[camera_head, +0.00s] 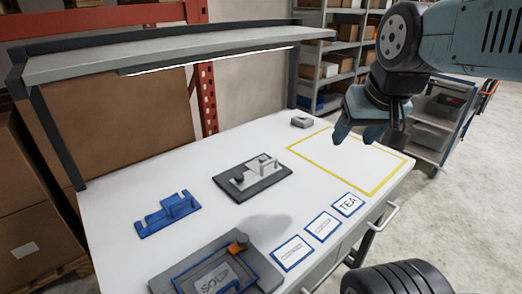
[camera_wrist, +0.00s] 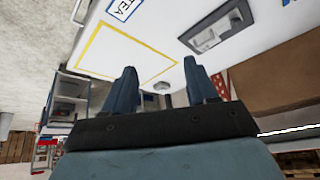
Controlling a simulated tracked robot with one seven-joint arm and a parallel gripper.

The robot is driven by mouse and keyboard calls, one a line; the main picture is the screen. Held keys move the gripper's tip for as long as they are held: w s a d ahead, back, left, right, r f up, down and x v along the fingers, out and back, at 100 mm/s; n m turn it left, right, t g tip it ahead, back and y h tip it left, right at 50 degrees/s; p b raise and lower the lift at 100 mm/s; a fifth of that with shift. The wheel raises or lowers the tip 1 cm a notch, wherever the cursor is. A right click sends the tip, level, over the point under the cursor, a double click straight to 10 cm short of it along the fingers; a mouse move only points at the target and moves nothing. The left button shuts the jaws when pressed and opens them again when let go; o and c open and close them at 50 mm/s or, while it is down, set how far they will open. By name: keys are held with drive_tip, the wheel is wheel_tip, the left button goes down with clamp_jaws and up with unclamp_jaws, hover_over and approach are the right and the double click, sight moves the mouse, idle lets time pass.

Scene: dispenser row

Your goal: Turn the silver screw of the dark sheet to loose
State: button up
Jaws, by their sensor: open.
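A dark grey sheet (camera_head: 267,185) lies flat at the middle of the white table and carries a light grey metal fixture (camera_head: 254,170) with small upright parts. It also shows in the wrist view (camera_wrist: 234,38), at the upper right. I cannot make out which part is the silver screw, nor its setting. My gripper (camera_head: 356,132) is open and empty, above the table's right part over the yellow outline, to the right of the dark sheet and apart from it. Its two blue fingers (camera_wrist: 160,78) stand apart in the wrist view.
A blue fixture (camera_head: 168,214) lies left of the dark sheet. A grey tray (camera_head: 165,280) with an orange knob (camera_head: 238,243) is at the front. A small grey object (camera_head: 301,121) sits at the back. Cards, one reading TEA (camera_head: 348,204), line the front edge. A shelf (camera_head: 160,58) overhangs the back.

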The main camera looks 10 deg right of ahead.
drive_tip(key=w+a+m+g+y, duration=0.1)
drive_tip(key=w+m+g, duration=0.1)
drive_tip(key=w+m, duration=0.45)
drive_tip(key=m+g+h, duration=0.1)
drive_tip(key=m+g, duration=0.3)
drive_tip(key=m, duration=1.6)
hover_over(263, 157)
wheel_tip(263, 157, down, 10)
drive_tip(key=shift+n, duration=0.25)
wheel_tip(263, 157, down, 13)
drive_tip(key=shift+w+r, duration=0.1)
drive_tip(key=shift+r, duration=0.05)
drive_tip(key=shift+c, duration=0.5)
